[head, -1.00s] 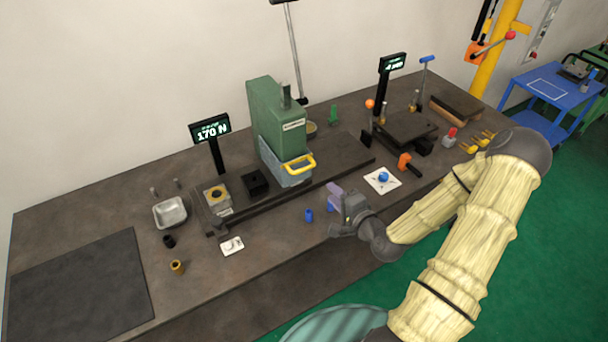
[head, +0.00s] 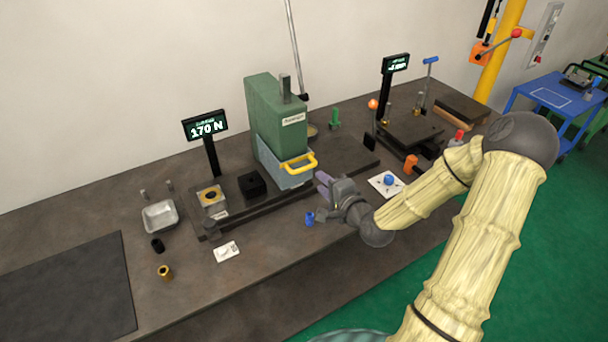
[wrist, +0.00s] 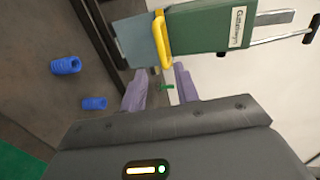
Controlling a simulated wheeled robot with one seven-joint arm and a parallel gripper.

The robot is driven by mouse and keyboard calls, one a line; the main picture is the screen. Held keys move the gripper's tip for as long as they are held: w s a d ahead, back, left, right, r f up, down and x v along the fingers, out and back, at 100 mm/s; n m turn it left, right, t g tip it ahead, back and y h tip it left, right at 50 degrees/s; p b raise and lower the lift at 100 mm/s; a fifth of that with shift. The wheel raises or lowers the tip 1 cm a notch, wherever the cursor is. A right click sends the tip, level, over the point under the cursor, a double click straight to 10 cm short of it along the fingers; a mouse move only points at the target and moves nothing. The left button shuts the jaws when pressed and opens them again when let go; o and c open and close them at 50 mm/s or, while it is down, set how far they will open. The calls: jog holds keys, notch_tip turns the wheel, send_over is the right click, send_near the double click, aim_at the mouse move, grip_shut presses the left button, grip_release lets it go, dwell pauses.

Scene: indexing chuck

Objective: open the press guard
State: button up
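The green press (head: 277,115) stands on the bench, with a translucent grey-blue guard (head: 290,177) low across its front. A yellow handle (head: 301,163) is fixed to the guard. In the wrist view the guard panel (wrist: 133,40) and yellow handle (wrist: 162,38) show beyond the fingers, beside the green press body (wrist: 208,30). My gripper (head: 323,183) is to the right of the handle and a little nearer the bench front, apart from it. Its purple fingers (wrist: 160,85) are spread with nothing held between them.
A blue cylinder (head: 309,218) stands left of my gripper; the wrist view shows two blue pieces, a larger one (wrist: 66,65) and a smaller one (wrist: 94,103).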

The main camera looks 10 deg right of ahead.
aim_at(306, 169)
jog(key=p+x, duration=0.2)
jog(key=x, duration=0.8)
jog(key=shift+w+a, duration=0.1)
jog(key=shift+w, duration=0.1)
grip_shut()
